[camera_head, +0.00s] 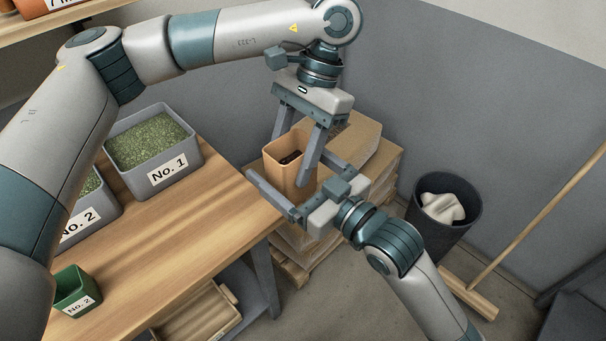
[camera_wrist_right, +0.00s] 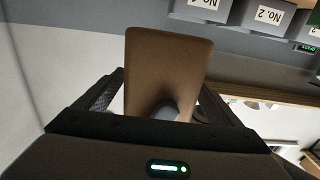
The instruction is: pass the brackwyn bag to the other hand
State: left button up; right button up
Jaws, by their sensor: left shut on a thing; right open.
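The brackwyn bag (camera_head: 283,177) is a tan, open-topped bag with dark contents, held upright off the table's right end. No name shows on it. My left gripper (camera_head: 293,150) comes from above and is shut on the bag's upper part. My right gripper (camera_head: 288,165) comes from the lower right, open, with a finger on either side of the bag. In the right wrist view the bag (camera_wrist_right: 168,65) stands between the open fingers of my right gripper (camera_wrist_right: 162,85). I cannot tell whether they touch it.
The wooden table (camera_head: 185,235) bears grey No. 1 (camera_head: 192,160) and No. 2 (camera_head: 104,218) bins and a small green No. 2 box (camera_head: 75,290). Stacked sacks (camera_head: 352,140) stand behind the grippers. A dark waste bin (camera_head: 445,232) and a broom (camera_head: 530,225) are at right.

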jog(key=shift+x, duration=1.25)
jog(key=c, duration=1.2)
pick_arm(q)
jog(key=o, duration=1.2)
jog(key=shift+r, duration=0.15)
jog(key=v, duration=1.1)
jog(key=shift+d+r, duration=0.1)
jog(key=shift+r, duration=0.25)
jog(key=shift+d, duration=0.1)
